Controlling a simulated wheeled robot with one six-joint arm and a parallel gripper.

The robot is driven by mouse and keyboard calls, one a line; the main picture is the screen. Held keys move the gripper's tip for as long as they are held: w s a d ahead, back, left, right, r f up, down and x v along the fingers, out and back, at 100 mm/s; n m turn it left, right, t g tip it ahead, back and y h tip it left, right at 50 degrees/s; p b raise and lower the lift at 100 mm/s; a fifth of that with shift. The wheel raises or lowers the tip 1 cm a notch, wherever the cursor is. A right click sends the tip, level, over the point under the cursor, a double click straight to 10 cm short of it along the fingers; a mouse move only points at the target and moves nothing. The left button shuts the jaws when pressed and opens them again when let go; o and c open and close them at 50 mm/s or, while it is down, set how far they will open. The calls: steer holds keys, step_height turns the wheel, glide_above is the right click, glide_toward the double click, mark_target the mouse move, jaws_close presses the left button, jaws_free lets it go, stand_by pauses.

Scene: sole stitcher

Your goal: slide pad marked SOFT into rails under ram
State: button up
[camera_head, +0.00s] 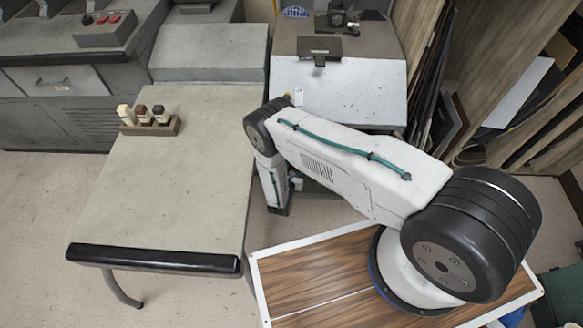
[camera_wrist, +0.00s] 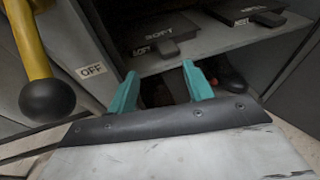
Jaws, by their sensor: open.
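A dark flat pad marked SOFT (camera_wrist: 152,30) lies on a grey shelf (camera_wrist: 222,42) in the wrist view, with a small labelled tab at its front. My gripper (camera_wrist: 160,88) has two teal fingers, open and apart, with nothing between them. They are in front of and below the shelf edge, short of the SOFT pad. In the head view my arm reaches down at the white machine's near left, and the fingertips cannot be made out. A black labelled part (camera_head: 320,46) sits on top of that machine. I cannot make out the rails or the ram.
A second dark pad (camera_wrist: 240,10) lies right of the SOFT pad. A yellow lever (camera_wrist: 35,60) with a black ball stands left, beside an OFF label (camera_wrist: 92,70). A grey table (camera_head: 180,195) holds a wooden block rack (camera_head: 152,127). Boards (camera_head: 480,70) lean at right.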

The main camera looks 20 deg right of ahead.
steer(key=shift+d+x, duration=0.15)
steer(key=shift+x, duration=2.35)
steer(key=shift+d+x, duration=0.2)
steer(key=shift+x, duration=2.3)
steer(key=shift+s+r, duration=0.1)
steer(key=shift+s, duration=0.05)
steer(key=c, duration=0.9)
steer(key=shift+c, duration=0.3)
steer(key=shift+a, duration=0.1)
steer(key=shift+s+a, duration=0.1)
steer(key=shift+s, duration=0.45)
jaws_close()
steer(key=shift+s+a, duration=0.25)
steer(key=shift+s, duration=0.65)
steer(key=shift+s+a, duration=0.2)
steer(key=shift+s, duration=0.7)
steer(key=shift+s+a, duration=0.25)
steer(key=shift+s, duration=0.6)
